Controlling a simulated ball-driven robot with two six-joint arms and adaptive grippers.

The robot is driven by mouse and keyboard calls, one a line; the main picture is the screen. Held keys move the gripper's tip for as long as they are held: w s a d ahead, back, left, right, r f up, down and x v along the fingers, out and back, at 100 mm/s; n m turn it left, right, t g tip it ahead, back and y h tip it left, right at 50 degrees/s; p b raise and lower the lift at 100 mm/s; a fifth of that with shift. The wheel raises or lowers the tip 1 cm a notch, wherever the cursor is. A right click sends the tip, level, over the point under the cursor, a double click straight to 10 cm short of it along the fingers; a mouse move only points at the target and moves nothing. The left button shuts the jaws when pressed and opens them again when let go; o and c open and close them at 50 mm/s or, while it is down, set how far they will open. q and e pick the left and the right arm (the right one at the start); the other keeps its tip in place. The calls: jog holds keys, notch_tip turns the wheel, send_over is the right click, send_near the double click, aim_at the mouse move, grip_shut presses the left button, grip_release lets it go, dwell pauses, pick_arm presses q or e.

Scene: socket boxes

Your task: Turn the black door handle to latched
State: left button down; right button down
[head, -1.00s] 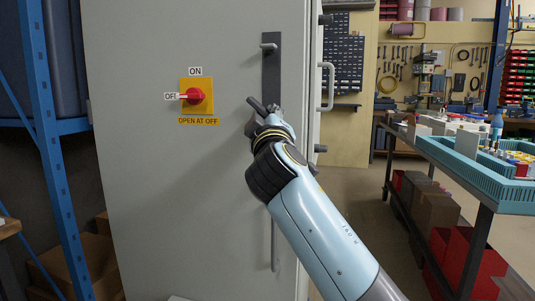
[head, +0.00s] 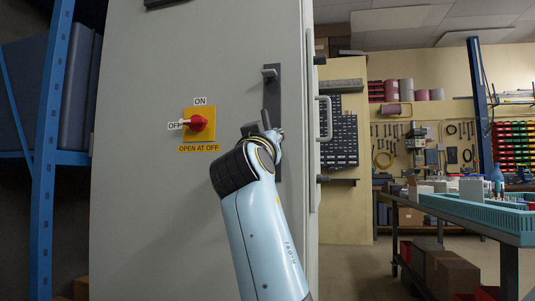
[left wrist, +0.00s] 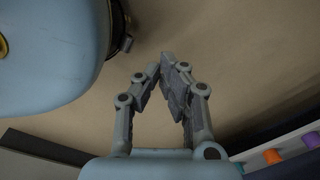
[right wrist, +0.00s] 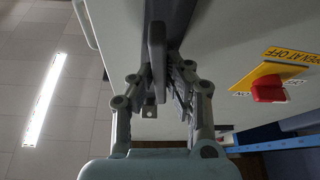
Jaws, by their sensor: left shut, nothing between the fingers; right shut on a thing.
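The black door handle (right wrist: 157,45) shows in the right wrist view as a dark bar between the fingers of my right gripper (right wrist: 160,75), which is shut on it.
A red rotary switch (head: 197,123) on a yellow plate points to OFF, left of the handle. A blue rack (head: 45,150) stands at the left. A bench (head: 490,225) with a blue tray (head: 480,212) is at the right, with open floor between it and the cabinet.

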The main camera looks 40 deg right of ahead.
jog(key=m+b, duration=0.1)
jog(key=m+g+h+b, duration=0.1)
jog(key=shift+w+f+m+b, duration=0.1)
jog(key=shift+f+m+b, duration=0.2)
jog(key=shift+b, duration=0.1)
pick_arm(q)
jog(key=w+d+r, duration=0.2)
jog(key=w+r, duration=0.4)
jog(key=r, duration=0.3)
jog(key=shift+d+t+b, duration=0.3)
jog(key=shift+t, duration=0.1)
pick_arm(e)
jog(key=shift+r+m, duration=0.2)
jog(key=shift+m, duration=0.2)
pick_arm(q)
jog(key=shift+w+r, duration=0.1)
pick_arm(e)
jog(key=c, duration=1.3)
grip_release()
jog(key=shift+c, duration=0.2)
jog(key=shift+r, duration=0.1)
notch_tip(320, 180, up, 10)
jog(key=shift+f, duration=0.1)
